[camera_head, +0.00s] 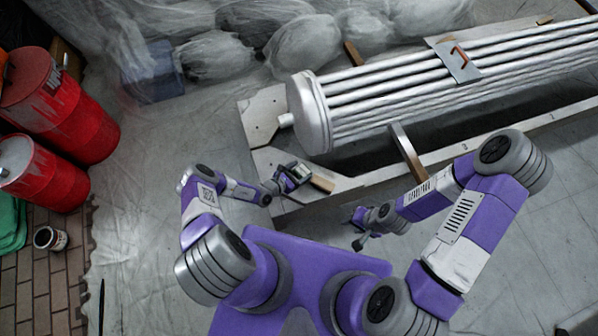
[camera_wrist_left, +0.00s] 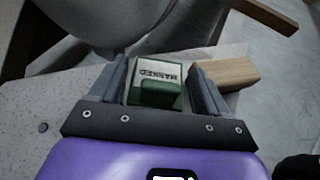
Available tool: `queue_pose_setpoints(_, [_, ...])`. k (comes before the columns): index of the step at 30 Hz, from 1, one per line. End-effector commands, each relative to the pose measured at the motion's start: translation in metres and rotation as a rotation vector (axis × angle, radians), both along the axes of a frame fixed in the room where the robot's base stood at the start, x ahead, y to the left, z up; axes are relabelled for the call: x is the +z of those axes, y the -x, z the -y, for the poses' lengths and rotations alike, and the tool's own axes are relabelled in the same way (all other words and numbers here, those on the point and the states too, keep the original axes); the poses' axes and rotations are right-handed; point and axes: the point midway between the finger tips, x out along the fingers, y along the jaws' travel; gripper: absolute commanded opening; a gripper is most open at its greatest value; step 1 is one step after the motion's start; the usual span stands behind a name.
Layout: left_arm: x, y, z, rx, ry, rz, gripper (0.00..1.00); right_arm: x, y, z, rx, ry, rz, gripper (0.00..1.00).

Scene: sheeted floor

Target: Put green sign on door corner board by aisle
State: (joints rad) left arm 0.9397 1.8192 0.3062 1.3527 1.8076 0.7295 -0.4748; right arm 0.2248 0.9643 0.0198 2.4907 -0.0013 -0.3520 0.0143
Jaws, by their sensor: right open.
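The green sign (camera_wrist_left: 155,86), a small green block with a pale label reading upside down, sits between the fingers of my left gripper (camera_wrist_left: 160,82) in the left wrist view. In the head view my left gripper (camera_head: 292,176) is over the pale corner board (camera_head: 278,160) of the frame under the tube bundle. Whether the sign touches the board I cannot tell. My right gripper (camera_head: 359,230) is open and empty, lower right of the left one, with its fingers apart.
A silver tube bundle (camera_head: 310,110) lies on the frame, with a marked plate (camera_head: 458,62) on it. A wooden block (camera_wrist_left: 222,74) lies beside the sign. Red barrels (camera_head: 45,95) and a small can (camera_head: 50,238) stand at left. The floor between is clear.

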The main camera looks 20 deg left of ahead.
Motion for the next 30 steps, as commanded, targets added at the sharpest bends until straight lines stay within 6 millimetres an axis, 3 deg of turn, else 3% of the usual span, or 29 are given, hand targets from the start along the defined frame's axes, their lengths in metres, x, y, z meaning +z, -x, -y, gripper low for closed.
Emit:
queue_pose_setpoints(11, [0.007, 0.002, -0.002, 0.001, -0.001, -0.001, 0.76, 0.006, 0.000, 0.000, 0.000, 0.000, 0.000, 0.43])
queue_pose_setpoints(24, [0.042, 0.072, -0.046, 0.003, 0.000, -0.002, 0.76, 0.041, 0.000, 0.000, 0.000, 0.000, 0.000, 0.43])
queue_pose_setpoints(30, [0.050, 0.090, -0.058, 0.000, -0.001, -0.001, 0.76, 0.046, 0.000, 0.000, 0.000, 0.000, 0.000, 0.43])
